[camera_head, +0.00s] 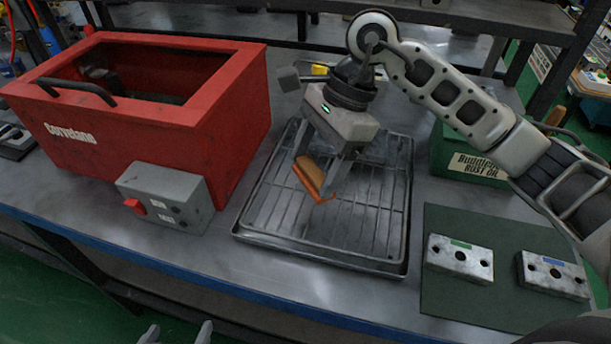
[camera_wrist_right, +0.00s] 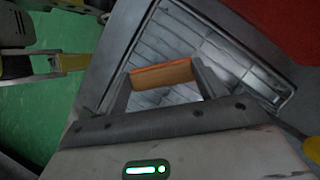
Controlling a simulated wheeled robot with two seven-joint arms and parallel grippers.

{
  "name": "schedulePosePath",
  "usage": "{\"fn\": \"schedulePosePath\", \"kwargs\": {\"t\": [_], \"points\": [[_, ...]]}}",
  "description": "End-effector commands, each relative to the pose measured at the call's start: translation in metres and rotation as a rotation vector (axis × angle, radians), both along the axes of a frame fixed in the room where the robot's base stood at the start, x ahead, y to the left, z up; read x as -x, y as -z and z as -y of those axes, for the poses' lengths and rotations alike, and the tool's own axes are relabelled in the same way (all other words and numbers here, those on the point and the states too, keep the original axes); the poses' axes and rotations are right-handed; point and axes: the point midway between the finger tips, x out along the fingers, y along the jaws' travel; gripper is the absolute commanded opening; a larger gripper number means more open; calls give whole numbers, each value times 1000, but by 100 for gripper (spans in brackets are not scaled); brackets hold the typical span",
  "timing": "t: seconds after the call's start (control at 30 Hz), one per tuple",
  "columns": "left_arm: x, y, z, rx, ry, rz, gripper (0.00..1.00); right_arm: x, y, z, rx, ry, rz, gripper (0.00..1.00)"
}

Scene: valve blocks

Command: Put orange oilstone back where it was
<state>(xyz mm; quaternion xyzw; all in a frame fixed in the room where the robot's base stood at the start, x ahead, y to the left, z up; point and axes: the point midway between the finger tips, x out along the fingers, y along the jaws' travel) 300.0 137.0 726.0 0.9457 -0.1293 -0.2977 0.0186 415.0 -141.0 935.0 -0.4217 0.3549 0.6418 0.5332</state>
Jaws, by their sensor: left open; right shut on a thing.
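The orange oilstone (camera_head: 310,175) is held tilted between the fingers of my right gripper (camera_head: 320,180), above the metal tray with a wire rack (camera_head: 260,222). In the right wrist view the oilstone (camera_wrist_right: 161,75) sits across between the two fingertips, with the rack (camera_wrist_right: 165,45) behind it. I cannot tell exactly how high it is above the rack. My left gripper (camera_head: 178,333) shows only its fingertips at the bottom edge of the head view. They are apart and empty, in front of the bench.
A red open box (camera_head: 225,125) stands left of the tray, with a grey button box (camera_head: 165,197) before it. A green mat (camera_head: 450,300) at right holds two metal valve blocks (camera_head: 460,258) (camera_head: 552,274). A green tin (camera_head: 470,165) stands behind the mat.

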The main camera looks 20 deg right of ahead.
Motion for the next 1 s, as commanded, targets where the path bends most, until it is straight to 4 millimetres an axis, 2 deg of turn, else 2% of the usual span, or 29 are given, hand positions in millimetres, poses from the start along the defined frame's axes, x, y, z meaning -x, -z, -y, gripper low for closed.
{"fn": "schedulePosePath", "kwargs": {"t": [0.27,0.47,0.87,0.9,0.97,1.0], "points": [[-6,-7,0,-5,3,17,78,-10,22,-15,-2,-1,-2,51],[-5,-11,-1,-15,6,15,78,-9,48,-14,-1,1,-1,51],[-3,0,-1,-14,6,5,78,-10,55,-13,0,0,2,51],[-3,-2,-1,-12,6,4,78,-10,54,-13,0,0,1,75],[-3,-2,-1,-12,6,3,78,-9,54,-13,0,0,1,91],[-2,-3,-1,-12,6,4,78,-9,54,-13,0,0,1,91]]}}
